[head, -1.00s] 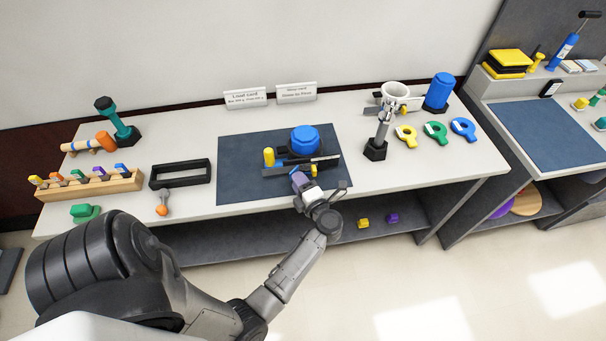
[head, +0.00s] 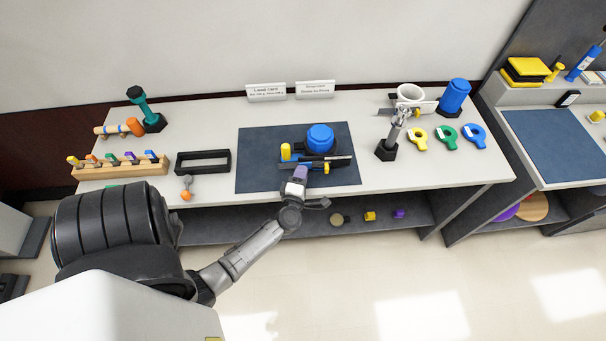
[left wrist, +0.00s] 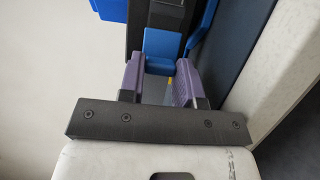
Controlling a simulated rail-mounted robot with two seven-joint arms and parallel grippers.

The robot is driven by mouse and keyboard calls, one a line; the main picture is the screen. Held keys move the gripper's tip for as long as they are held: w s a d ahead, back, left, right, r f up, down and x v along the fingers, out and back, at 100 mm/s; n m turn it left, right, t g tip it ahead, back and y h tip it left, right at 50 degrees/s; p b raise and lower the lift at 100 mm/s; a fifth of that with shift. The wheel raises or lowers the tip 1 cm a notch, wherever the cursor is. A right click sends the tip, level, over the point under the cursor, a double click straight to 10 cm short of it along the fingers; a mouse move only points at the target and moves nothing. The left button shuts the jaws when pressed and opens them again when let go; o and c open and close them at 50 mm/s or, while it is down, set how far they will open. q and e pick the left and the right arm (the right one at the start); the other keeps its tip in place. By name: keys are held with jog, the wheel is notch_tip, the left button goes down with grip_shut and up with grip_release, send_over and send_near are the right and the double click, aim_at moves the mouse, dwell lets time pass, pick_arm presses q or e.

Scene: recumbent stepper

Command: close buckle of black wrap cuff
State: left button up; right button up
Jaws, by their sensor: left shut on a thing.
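The black wrap cuff (head: 312,157) lies on the dark blue mat (head: 258,165), at the near side of a blue cylinder (head: 320,137). Its buckle is too small to make out in the head view. My left gripper (head: 301,172), with purple fingers, reaches in from the near side and touches this area. In the left wrist view, its two purple fingers (left wrist: 160,72) stand on either side of a small blue piece (left wrist: 161,47) and are shut on it. Black cuff parts (left wrist: 165,15) show just beyond. The fingers hide part of the blue piece. My right gripper is not in view.
A yellow peg (head: 285,151) stands left of the cuff. A black open frame (head: 203,154) and a wooden rack (head: 119,169) stand farther left. The mat's left part is clear.

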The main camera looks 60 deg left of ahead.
pick_arm(q)
jog(key=shift+a, duration=0.1)
dwell(0.4)
jog(key=o, duration=0.9)
jog(key=shift+s, duration=0.1)
jog(key=v, duration=1.3)
jog(key=shift+s, duration=0.4)
jog(key=shift+w+r+m+t+h, duration=0.1)
jog(key=shift+m+t+h, duration=0.2)
